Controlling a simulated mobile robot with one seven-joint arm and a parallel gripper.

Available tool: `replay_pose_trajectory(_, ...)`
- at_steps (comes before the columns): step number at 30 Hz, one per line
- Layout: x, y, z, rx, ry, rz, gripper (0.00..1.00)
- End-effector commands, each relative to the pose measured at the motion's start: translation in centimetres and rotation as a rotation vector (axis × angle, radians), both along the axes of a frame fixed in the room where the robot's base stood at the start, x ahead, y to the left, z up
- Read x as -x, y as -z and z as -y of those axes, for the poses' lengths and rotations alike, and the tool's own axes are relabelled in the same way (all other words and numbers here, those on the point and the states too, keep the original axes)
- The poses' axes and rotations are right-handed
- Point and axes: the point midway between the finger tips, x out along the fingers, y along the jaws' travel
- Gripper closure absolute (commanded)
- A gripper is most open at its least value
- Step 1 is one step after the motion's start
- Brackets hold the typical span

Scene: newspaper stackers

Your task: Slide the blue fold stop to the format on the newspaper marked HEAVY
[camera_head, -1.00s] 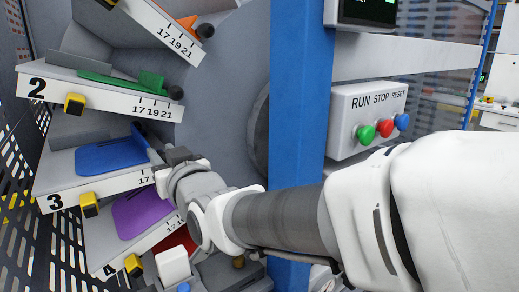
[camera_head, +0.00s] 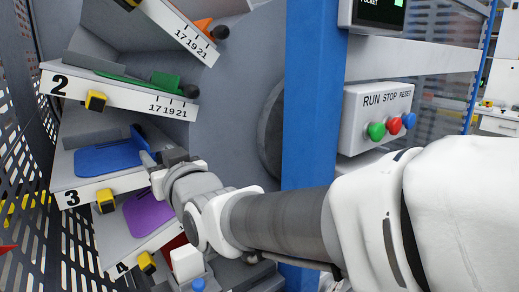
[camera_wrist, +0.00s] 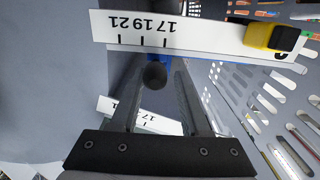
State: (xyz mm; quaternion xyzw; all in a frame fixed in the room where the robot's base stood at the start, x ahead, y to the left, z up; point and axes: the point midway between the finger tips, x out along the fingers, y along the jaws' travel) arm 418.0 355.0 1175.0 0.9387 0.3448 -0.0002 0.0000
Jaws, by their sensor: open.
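The blue fold stop (camera_head: 112,157) lies on tray 3 (camera_head: 98,187) in the head view, a flat blue plate with a raised edge at its right. In the wrist view a little of its blue (camera_wrist: 158,59) shows behind a dark round knob (camera_wrist: 155,76). My gripper (camera_wrist: 160,72) is open, with a finger on each side of the knob and no clear grip on it. In the head view my gripper (camera_head: 170,158) covers the tray's right end. The wrist view shows the scale 17, 19, 21 (camera_wrist: 143,40) upside down; the knob appears near 17 and 19. No newspaper marked HEAVY is readable.
Tray 2 with a green stop (camera_head: 165,82) is above; a tray with a purple stop (camera_head: 147,212) is below. A black perforated panel (camera_head: 30,170) is at left. A blue post (camera_head: 310,110) and a button box (camera_head: 378,115) stand right of the trays.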

Motion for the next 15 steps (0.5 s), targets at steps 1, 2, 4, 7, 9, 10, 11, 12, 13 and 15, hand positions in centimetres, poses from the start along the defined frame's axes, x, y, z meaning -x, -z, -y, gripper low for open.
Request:
replay_pose_trajectory(1, 0.0, 0.1, 0.0, 0.002, -0.001, -0.001, 0.57)
replay_pose_trajectory(2, 0.0, 0.1, 0.0, 0.001, -0.001, -0.002, 0.57)
replay_pose_trajectory(4, 0.0, 0.1, 0.0, 0.001, 0.000, -0.002, 0.57)
replay_pose_trajectory(7, 0.0, 0.1, 0.1, 0.001, 0.001, -0.001, 0.57)
replay_pose_trajectory(9, 0.1, 0.0, 0.2, 0.000, 0.002, 0.000, 0.57)
replay_pose_trajectory(10, 0.2, 0.0, 0.3, 0.001, 0.002, 0.001, 0.57)
replay_pose_trajectory(11, 0.4, 0.0, 0.5, 0.001, 0.002, 0.001, 0.57)
replay_pose_trajectory(12, 0.7, 0.0, 0.7, 0.001, 0.002, 0.001, 0.57)
replay_pose_trajectory(13, 1.0, -0.1, 1.0, 0.001, 0.002, 0.001, 0.57)
replay_pose_trajectory(15, 1.7, -0.1, 1.6, 0.001, 0.002, 0.002, 0.57)
